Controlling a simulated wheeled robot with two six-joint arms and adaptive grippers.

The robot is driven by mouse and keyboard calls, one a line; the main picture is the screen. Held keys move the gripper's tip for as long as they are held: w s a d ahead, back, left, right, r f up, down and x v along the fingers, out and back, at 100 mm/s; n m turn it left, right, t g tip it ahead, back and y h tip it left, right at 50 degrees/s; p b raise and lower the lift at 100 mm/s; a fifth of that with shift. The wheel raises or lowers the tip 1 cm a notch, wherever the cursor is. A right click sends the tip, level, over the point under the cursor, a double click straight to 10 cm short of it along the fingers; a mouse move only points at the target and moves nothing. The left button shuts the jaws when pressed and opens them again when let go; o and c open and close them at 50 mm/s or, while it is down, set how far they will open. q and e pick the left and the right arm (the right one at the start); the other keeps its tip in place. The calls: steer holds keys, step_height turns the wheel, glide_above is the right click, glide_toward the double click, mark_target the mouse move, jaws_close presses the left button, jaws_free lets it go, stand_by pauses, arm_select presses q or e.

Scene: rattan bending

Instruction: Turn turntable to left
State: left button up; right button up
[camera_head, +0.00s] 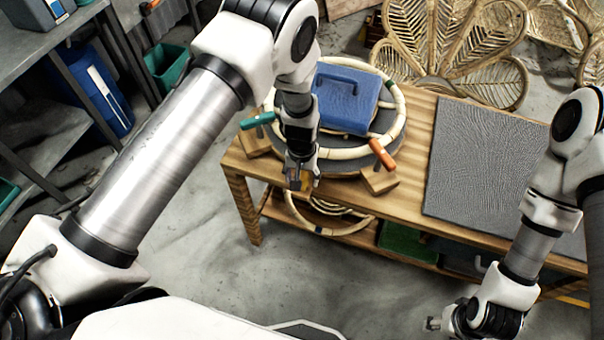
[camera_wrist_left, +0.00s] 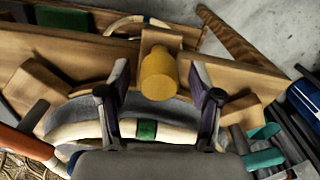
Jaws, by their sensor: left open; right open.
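The round grey turntable (camera_head: 345,168) is at the left end of the wooden table, with a pale rattan ring (camera_head: 400,112) on it. A blue block with a handle (camera_head: 345,98) sits inside the ring. A green-handled clamp (camera_head: 257,120) is at the left and an orange-handled clamp (camera_head: 382,154) at the right. My left gripper (camera_head: 298,180) is at the turntable's front edge, open. In the left wrist view its fingers (camera_wrist_left: 160,85) stand on both sides of a yellow knob (camera_wrist_left: 158,76), apart from it. My right gripper (camera_head: 436,324) is open, low in front of the table.
A dark grey textured mat (camera_head: 480,160) covers the right part of the wooden table (camera_head: 415,215). A lower shelf holds another ring (camera_head: 320,225) and a green tray (camera_head: 405,241). Rattan chairs (camera_head: 450,45) stand behind. Metal shelves (camera_head: 45,140) are at the left. The floor in front is clear.

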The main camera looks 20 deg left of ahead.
arm_select(q)
steer(key=shift+s, duration=0.1)
steer(key=shift+c, duration=0.6)
jaws_close()
steer(key=shift+a, duration=0.1)
